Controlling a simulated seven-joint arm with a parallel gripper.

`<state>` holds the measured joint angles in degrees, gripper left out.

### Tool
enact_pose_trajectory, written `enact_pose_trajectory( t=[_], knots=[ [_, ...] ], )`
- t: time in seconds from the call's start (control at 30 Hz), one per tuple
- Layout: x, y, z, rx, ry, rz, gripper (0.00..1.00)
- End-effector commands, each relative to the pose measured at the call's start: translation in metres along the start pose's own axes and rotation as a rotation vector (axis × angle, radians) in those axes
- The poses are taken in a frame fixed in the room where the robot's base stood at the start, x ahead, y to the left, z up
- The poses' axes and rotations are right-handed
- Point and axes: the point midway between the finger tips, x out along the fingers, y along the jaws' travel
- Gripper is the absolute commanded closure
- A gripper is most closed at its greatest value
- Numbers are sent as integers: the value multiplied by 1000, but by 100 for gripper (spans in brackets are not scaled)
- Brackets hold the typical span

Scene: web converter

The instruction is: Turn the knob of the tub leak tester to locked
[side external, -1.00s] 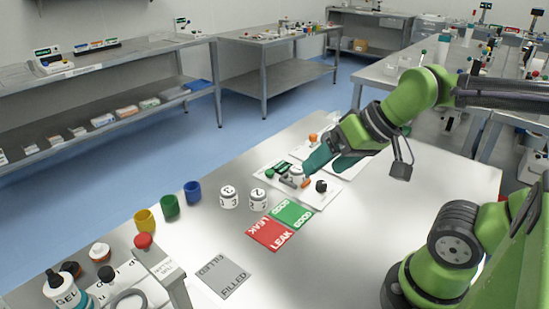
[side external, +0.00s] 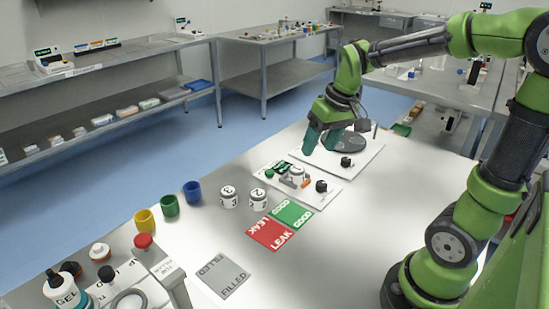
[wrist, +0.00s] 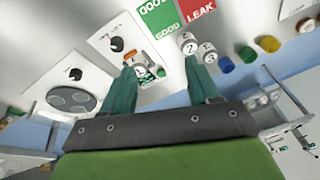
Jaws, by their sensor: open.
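The tub leak tester is a white panel (side external: 272,171) with a black knob (side external: 321,186) at its right end. A white tub (side external: 297,173) stands on it beside grey and orange parts. In the wrist view the knob (wrist: 117,44) sits on the panel with small lettering beside it, too small to read surely. The knob's pointer direction cannot be told. My gripper (side external: 320,143) is open and empty, above and behind the tester, apart from the knob. In the wrist view its teal fingers (wrist: 165,80) are spread, with the tub (wrist: 141,71) near the left fingertip.
A second white panel (side external: 370,155) with a grey disc (side external: 345,142) and black knob (side external: 346,162) lies behind right. Two numbered white tubs (side external: 229,197) stand left of the tester. Green GOOD (side external: 292,213) and red LEAK (side external: 270,233) mats lie in front. The table's front right is clear.

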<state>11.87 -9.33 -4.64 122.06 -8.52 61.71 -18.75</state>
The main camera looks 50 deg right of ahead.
Motion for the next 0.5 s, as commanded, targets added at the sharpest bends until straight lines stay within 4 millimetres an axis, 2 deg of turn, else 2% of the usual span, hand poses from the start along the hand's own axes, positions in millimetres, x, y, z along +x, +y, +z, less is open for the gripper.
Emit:
enact_pose_trajectory(
  t=[0.03,0.1,0.23,0.33,0.5],
  knots=[
    [10,17,-14,-35,-50,27,40],
    [20,39,-30,-114,-113,55,40],
    [34,74,-53,-286,-221,82,40],
    [33,86,-64,-414,-261,82,40],
    [24,85,-66,-555,-283,65,40]
  ],
)
